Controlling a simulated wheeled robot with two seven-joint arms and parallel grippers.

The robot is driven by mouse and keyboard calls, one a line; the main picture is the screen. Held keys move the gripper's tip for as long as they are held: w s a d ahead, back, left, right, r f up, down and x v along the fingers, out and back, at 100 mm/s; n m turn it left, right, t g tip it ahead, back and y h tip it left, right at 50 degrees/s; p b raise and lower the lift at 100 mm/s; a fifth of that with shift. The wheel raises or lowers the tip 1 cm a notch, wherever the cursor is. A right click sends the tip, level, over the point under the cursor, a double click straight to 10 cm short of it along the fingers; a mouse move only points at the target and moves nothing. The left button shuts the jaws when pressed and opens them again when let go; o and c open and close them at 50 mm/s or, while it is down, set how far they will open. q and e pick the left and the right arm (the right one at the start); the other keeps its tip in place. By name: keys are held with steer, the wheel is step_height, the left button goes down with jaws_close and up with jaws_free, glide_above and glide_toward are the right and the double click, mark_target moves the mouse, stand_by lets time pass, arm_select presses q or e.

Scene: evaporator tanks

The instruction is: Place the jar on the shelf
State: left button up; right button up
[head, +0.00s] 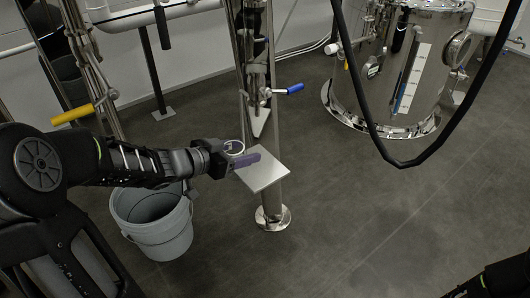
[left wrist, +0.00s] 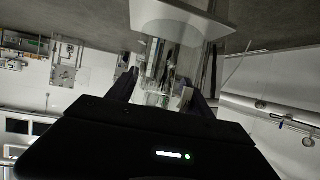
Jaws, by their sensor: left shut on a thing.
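The jar (left wrist: 164,82) is clear glass and sits between the fingers of my left gripper (left wrist: 166,94) in the left wrist view. In the head view only a pale round part of the jar (head: 234,147) shows. My left gripper (head: 240,154) is shut on it at the left edge of the shelf. The shelf (head: 266,174) is a small square metal plate on a steel post. It also shows at the top of the left wrist view (left wrist: 182,18), close to the jar. I cannot tell whether jar and shelf touch. My right gripper is out of view.
A grey bucket (head: 158,238) stands on the floor below my left arm. A steel tank (head: 405,75) stands at the back right. A blue-handled valve (head: 290,89) is above the shelf, and a black cable (head: 375,135) hangs in front of the tank.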

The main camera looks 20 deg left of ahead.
arm_select(q)
steer(key=w+d+b, duration=0.1)
steer(key=w+d, duration=0.2)
steer(key=w, duration=0.4)
steer(key=shift+b, duration=0.3)
steer(key=shift+w, duration=0.2)
steer(key=f+b, duration=0.3)
steer(key=shift+w+d+f+b, duration=0.2)
steer(key=shift+w+f+b, duration=0.15)
steer(key=shift+r, duration=0.15)
